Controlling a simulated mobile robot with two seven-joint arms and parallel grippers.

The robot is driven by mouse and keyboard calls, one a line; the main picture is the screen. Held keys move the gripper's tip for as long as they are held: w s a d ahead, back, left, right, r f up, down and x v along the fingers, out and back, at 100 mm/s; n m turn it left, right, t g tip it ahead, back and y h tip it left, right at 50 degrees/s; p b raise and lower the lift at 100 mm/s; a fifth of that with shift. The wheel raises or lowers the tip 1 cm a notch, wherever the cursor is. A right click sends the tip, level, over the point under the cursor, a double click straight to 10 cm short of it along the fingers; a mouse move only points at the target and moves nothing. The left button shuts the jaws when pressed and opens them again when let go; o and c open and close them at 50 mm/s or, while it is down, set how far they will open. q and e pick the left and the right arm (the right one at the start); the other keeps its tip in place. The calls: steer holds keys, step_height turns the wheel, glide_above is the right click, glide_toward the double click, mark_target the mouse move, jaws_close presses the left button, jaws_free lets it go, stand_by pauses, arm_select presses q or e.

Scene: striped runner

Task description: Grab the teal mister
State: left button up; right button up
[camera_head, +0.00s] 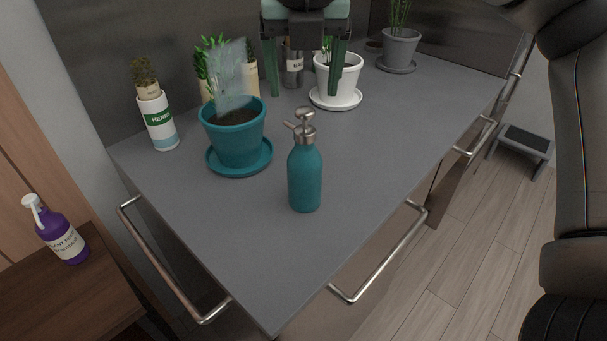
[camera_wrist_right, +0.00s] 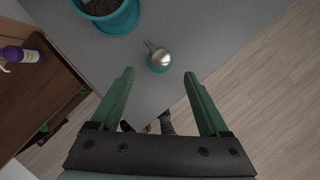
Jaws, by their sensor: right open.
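The teal mister (camera_head: 305,180), a bottle with a silver pump top, stands upright on the grey counter towards its front. My right gripper (camera_head: 304,94) has two green fingers spread wide, with nothing between them. In the head view it hangs behind and above the mister, apart from it. In the right wrist view the mister (camera_wrist_right: 160,60) is seen from above, just beyond the gap between the open fingertips (camera_wrist_right: 159,73). My left gripper is in neither view.
A teal pot (camera_head: 236,140) on a teal saucer stands left of the mister. A white pot (camera_head: 337,82), a grey pot (camera_head: 400,50) and a herb container (camera_head: 158,122) stand farther back. A purple spray bottle (camera_head: 62,236) is on a lower wooden surface. The counter's front is clear.

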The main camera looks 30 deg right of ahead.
mark_target(305, 111)
steer(key=x, duration=0.8)
steer(key=shift+d+f, duration=0.25)
jaws_close()
stand_by(0.4)
steer(key=shift+r, duration=0.1)
stand_by(0.6)
